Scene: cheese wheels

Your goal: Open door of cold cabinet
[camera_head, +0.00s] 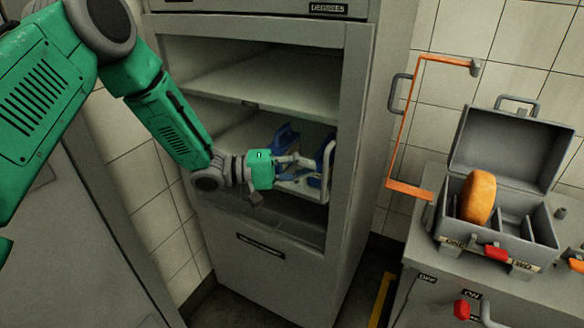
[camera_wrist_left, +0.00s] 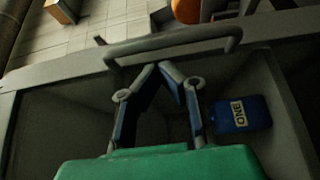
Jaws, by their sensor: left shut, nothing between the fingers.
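The tall grey cold cabinet (camera_head: 357,130) stands in the middle of the head view, its shelves showing through the front. I cannot tell whether clear glass covers it. My left gripper (camera_head: 326,160) is at the lower shelf opening. In the left wrist view its fingertips (camera_wrist_left: 160,66) meet with nothing between them, just below the handle; contact is unclear. My right gripper is out of view.
A blue box marked ONE (camera_wrist_left: 242,115) lies right of the fingers in the wrist view. An orange bent bar (camera_head: 405,125) stands right of the cabinet. A grey open toolbox (camera_head: 510,150) with an orange cheese wheel (camera_head: 478,197) sits on the right counter (camera_head: 480,285).

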